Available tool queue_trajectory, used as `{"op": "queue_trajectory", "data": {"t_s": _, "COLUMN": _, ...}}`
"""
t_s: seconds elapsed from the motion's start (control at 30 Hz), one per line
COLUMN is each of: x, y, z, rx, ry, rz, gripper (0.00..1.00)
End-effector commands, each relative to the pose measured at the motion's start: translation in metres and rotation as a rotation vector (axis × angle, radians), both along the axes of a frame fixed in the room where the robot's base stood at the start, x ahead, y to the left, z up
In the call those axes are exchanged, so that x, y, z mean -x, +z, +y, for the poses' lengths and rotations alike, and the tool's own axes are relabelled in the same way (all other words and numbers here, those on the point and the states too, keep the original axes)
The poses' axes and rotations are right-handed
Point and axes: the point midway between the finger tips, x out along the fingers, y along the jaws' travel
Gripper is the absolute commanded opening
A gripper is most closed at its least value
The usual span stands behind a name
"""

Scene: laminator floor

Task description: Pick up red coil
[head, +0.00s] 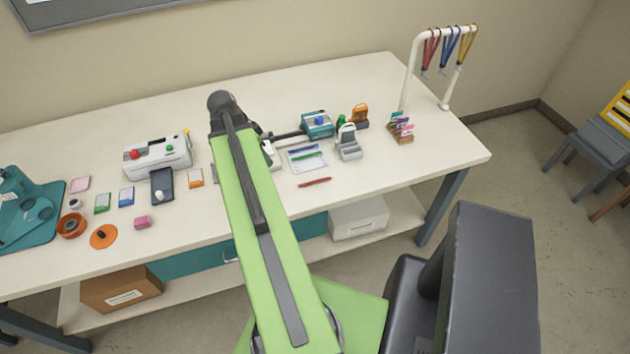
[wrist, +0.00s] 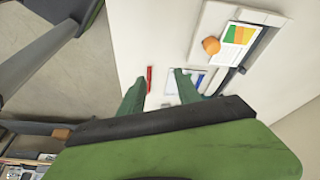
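A red coil (head: 431,49) hangs as a narrow loop at the left end of a white rack (head: 407,75), at the table's far right. A blue coil (head: 450,46) and a yellow coil (head: 467,44) hang beside it. No coil shows in the wrist view. My gripper (wrist: 162,78) shows two green fingers spread apart over the table, with nothing held between them. In the head view my arm hides most of it. It is well to the left of the rack and apart from the coil.
A white machine (head: 158,155) stands left. The right front corner is clear.

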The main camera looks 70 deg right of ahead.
Motion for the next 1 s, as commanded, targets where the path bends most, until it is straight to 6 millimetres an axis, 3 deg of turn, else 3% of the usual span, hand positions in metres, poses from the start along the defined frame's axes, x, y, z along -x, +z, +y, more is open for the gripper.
{"op": "queue_trajectory", "data": {"t_s": 0.03, "x": 0.028, "y": 0.001, "z": -0.019, "rx": 0.026, "ry": -0.115, "rz": -0.002, "gripper": 0.40}}
{"op": "queue_trajectory", "data": {"t_s": 0.1, "x": 0.054, "y": 0.003, "z": -0.035, "rx": 0.055, "ry": -0.231, "rz": -0.003, "gripper": 0.40}}
{"op": "queue_trajectory", "data": {"t_s": 0.2, "x": 0.074, "y": 0.004, "z": -0.045, "rx": 0.078, "ry": -0.318, "rz": -0.005, "gripper": 0.40}}
{"op": "queue_trajectory", "data": {"t_s": 0.47, "x": 0.079, "y": -0.007, "z": -0.049, "rx": 0.083, "ry": -0.336, "rz": -0.006, "gripper": 0.40}}
{"op": "queue_trajectory", "data": {"t_s": 1.0, "x": 0.111, "y": -0.109, "z": -0.074, "rx": 0.083, "ry": -0.335, "rz": -0.006, "gripper": 0.40}}
